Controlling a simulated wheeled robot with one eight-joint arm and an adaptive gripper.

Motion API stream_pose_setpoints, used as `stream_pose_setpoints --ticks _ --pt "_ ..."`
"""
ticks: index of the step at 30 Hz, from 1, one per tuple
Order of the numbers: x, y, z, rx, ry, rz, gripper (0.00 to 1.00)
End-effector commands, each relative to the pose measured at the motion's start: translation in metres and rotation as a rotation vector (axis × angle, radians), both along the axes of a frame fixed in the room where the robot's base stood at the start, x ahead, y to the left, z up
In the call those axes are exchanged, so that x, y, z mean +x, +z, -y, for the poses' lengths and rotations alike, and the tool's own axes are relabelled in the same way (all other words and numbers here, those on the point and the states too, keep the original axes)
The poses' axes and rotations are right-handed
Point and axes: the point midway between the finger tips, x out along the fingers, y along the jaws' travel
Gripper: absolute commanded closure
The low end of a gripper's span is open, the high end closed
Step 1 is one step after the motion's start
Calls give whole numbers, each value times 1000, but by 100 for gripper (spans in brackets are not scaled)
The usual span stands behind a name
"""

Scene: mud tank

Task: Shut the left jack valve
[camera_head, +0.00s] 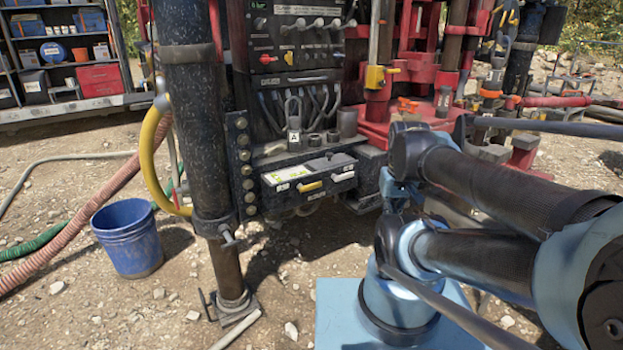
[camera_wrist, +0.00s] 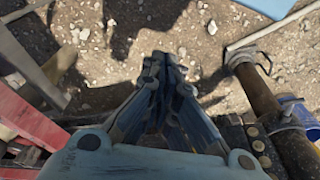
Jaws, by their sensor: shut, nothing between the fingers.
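A dark box low on the machine's front carries two short lever handles, a yellow one (camera_head: 310,187) on the left and a white one (camera_head: 342,177) on the right. They stick out below pale labels too small to read. I cannot tell for sure which is the left jack valve. To their left stands the thick black jack leg (camera_head: 192,120), with a small grey fitting (camera_head: 228,235) low on it. My gripper (camera_wrist: 165,62) is shut and empty in the wrist view, pointing over gravel. It touches nothing visible. The head view hides my gripper behind my arm.
A blue bucket (camera_head: 128,238) stands left of the jack leg, near red and green hoses. A yellow curved handle (camera_head: 150,155) juts from the leg. Red machine parts (camera_wrist: 30,125) lie left in the wrist view, with the leg (camera_wrist: 265,100) on the right.

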Motion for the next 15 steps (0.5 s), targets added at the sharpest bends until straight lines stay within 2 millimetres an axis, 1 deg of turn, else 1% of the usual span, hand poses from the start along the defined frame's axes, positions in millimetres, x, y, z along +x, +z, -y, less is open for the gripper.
stream_pose_setpoints --ticks 1,5,9,15 --pt "7 7 -2 -5 34 -3 100" --pt "27 27 -8 -27 177 -16 100" --pt "56 51 -20 -55 379 -33 100" --pt "100 78 -41 -93 673 -56 100"
